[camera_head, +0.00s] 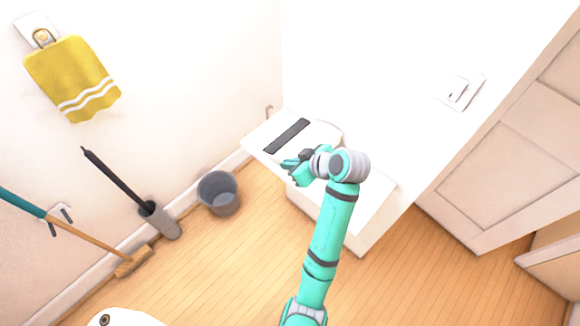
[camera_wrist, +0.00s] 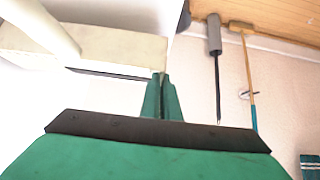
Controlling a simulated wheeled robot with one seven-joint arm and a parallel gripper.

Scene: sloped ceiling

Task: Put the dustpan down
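A pale, flat piece with a dark strip (camera_head: 287,136), which I take to be the dustpan, lies at the top of the white unit (camera_head: 335,215) by the wall. Pale surface and dark strip blend with the unit, so its outline is unclear. My gripper (camera_head: 287,164) is just in front of the strip, pointing left. In the wrist view its fingers (camera_wrist: 161,95) are together, with nothing clearly seen between them. A cream block (camera_wrist: 115,52) with a dark edge lies beyond their tips; I cannot tell if they touch.
A grey bucket (camera_head: 219,193) stands on the floor left of the unit. A brush in a grey holder (camera_head: 160,221) and a broom (camera_head: 133,262) stand along the left wall. A yellow towel (camera_head: 73,78) hangs above. The wooden floor in front is clear.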

